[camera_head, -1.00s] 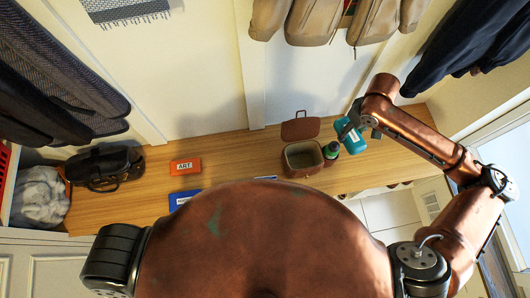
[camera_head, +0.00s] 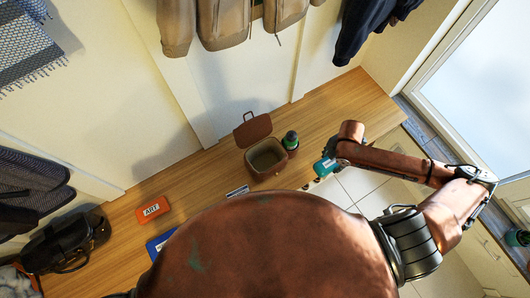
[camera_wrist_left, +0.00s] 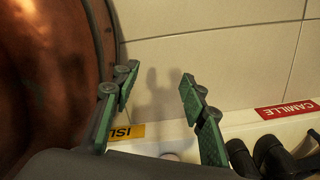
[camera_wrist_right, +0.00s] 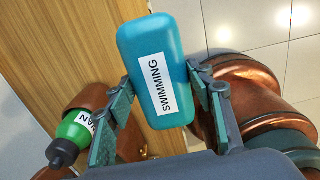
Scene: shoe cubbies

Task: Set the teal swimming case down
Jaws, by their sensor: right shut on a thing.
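The teal swimming case (camera_head: 325,167) is in my right gripper (camera_head: 334,163), near the front edge of the wooden bench in the head view. In the right wrist view the case (camera_wrist_right: 152,50) sits between both fingers of the right gripper (camera_wrist_right: 160,82), with its white SWIMMING label facing the camera. Bench top and floor tiles both show behind it; I cannot tell its height. My left gripper (camera_wrist_left: 155,78) is open and empty in the left wrist view, facing pale tiles. It is hidden in the head view.
The wooden bench (camera_head: 350,100) is clear at its right end. An open brown box (camera_head: 268,158) and a green bottle (camera_head: 290,141) stand left of the case. An orange ART case (camera_head: 152,209), a blue item (camera_head: 160,243) and a black bag (camera_head: 65,240) are further left.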

